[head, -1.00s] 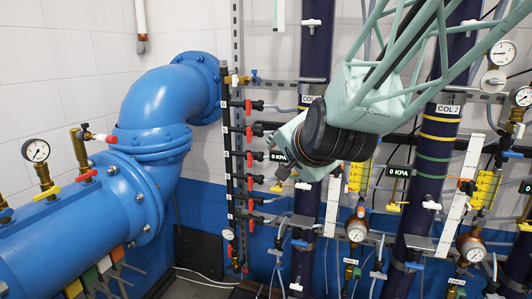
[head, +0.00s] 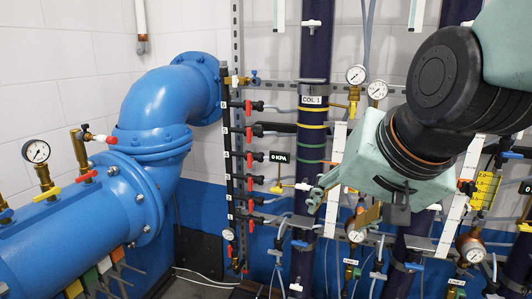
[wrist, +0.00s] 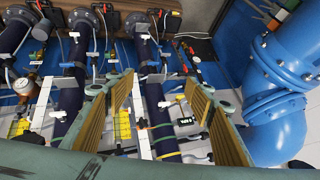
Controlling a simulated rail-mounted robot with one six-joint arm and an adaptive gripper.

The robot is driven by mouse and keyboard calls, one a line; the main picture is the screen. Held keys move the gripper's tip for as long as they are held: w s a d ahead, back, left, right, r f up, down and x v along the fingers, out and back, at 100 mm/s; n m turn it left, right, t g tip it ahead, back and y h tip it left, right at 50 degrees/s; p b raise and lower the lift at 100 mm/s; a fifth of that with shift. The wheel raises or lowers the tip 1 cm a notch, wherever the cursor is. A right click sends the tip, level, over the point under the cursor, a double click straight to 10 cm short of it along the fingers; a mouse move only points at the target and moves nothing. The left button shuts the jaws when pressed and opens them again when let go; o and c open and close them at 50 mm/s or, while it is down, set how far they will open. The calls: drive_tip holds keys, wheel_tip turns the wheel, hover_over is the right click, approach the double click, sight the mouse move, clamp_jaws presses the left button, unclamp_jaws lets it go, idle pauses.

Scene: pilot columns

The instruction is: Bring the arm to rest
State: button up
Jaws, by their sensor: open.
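My gripper (head: 338,210) is in the middle right of the head view, in front of the pilot columns, with its pale green body tilted down to the left. In the wrist view its two tan-padded fingers (wrist: 160,85) stand wide apart, with nothing between them. The column marked COL 1 (head: 313,75) is just behind and left of the gripper in the head view. My wrist and arm hide much of the second column (head: 397,262). Whether the gripper touches anything behind it cannot be told.
A large blue pipe (head: 150,105) with gauges and small valves fills the left. A rack of red-handled valves (head: 236,150) stands between pipe and columns. Gauges (head: 356,75), white strips and thin tubes crowd around the arm. The upper left wall (head: 70,70) is bare.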

drive_tip(key=s+d+n+g, duration=0.1)
drive_tip(key=s+d, duration=0.1)
drive_tip(key=s, duration=0.5)
drive_tip(key=s+d+f+n+g+h, duration=0.1)
drive_tip(key=s+d, duration=0.1)
drive_tip(key=s, duration=0.5)
drive_tip(key=s+d+f+n+g, duration=0.1)
drive_tip(key=s+d, duration=0.1)
drive_tip(key=s, duration=0.5)
drive_tip(key=shift+s+d+f+n, duration=0.15)
drive_tip(key=shift+d+f+n, duration=0.1)
drive_tip(key=shift+d+n, duration=0.15)
drive_tip(key=shift+c, duration=0.7)
